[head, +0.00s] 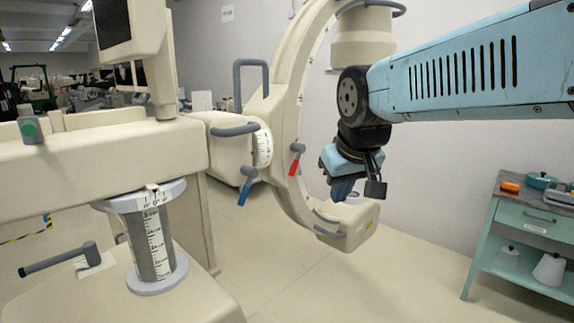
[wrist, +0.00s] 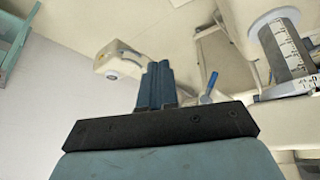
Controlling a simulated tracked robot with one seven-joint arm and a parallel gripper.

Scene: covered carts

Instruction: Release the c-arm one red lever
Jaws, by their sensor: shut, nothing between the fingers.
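The red lever (head: 294,163) hangs from a grey pivot on the inner side of the cream C-arm (head: 278,110) in the head view. It tilts slightly, its red end pointing down. A blue lever (head: 244,190) hangs to its left, below the round scale. My gripper (head: 345,188) is to the right of the red lever, apart from it, in front of the C-arm's lower part. In the wrist view my gripper (wrist: 157,70) has its blue fingers together with nothing between them. The blue lever (wrist: 208,88) shows just right of the fingers there. I cannot make out the red lever in that view.
The cart's grey column (head: 150,245) with a scale stands at the lower left, beside a dark handle (head: 58,260). A teal side table (head: 530,215) stands at the right with an orange item (head: 509,187) on top. The floor between is clear.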

